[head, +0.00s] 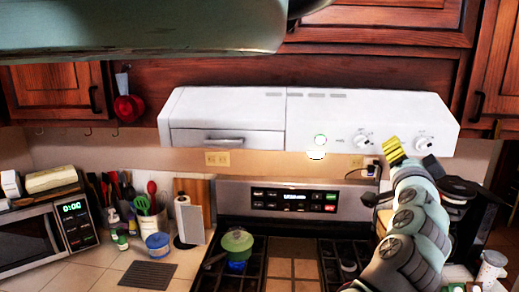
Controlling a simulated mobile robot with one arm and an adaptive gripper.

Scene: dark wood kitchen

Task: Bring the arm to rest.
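My arm rises from the lower right of the head view, in front of the stove's right side and the black coffee maker (456,190). My gripper (392,147) is at its upper end, with yellow striped parts showing against the lower right of the white range hood (230,112). I cannot tell whether it touches the hood or is only in front of it. The fingers are too small and overlapped to show whether they are open or shut. No held object is visible.
A green pot (237,243) sits on the stove's left burners. A microwave (35,237), a utensil holder (151,222) and a paper towel roll (190,222) stand at left. A white jar (492,267) is at lower right. Wood cabinets (55,88) hang above.

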